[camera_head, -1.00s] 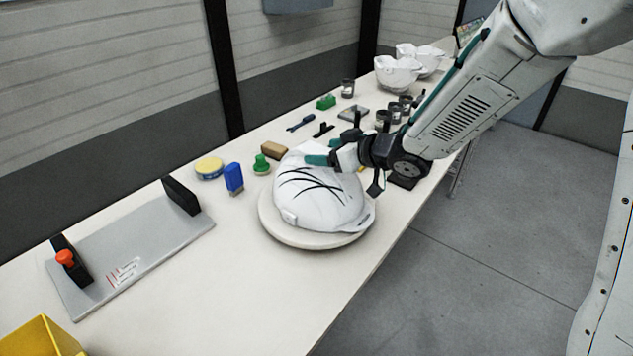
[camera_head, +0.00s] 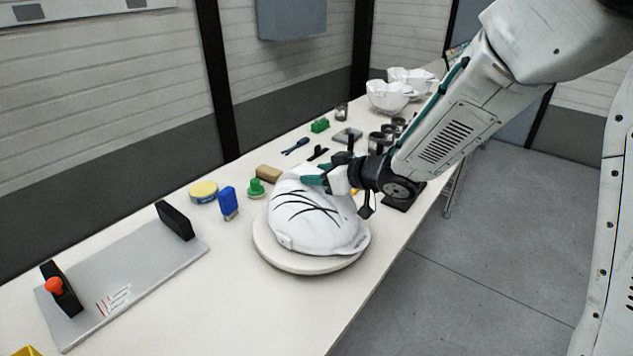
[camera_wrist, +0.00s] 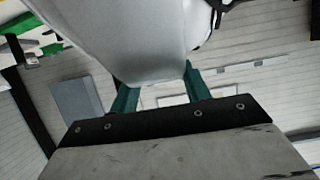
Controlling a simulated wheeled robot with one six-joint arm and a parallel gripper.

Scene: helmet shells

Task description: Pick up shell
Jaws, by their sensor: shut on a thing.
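A white helmet shell (camera_head: 312,222) with black curved stripes sits over a round pale turntable disc (camera_head: 300,262) on the long table. My gripper (camera_head: 318,181) reaches in from the right, its green fingers at the shell's upper far edge. In the wrist view the two green fingers (camera_wrist: 161,90) are on either side of the white shell (camera_wrist: 125,35), shut on it. The shell's underside is hidden, so I cannot tell whether it touches the disc.
A grey plate fixture (camera_head: 125,285) with black end blocks lies at left. A yellow tin (camera_head: 203,191), blue brush (camera_head: 229,203), green knob (camera_head: 256,188) and tan block (camera_head: 269,173) stand behind the shell. More white shells (camera_head: 388,97) are at the far end.

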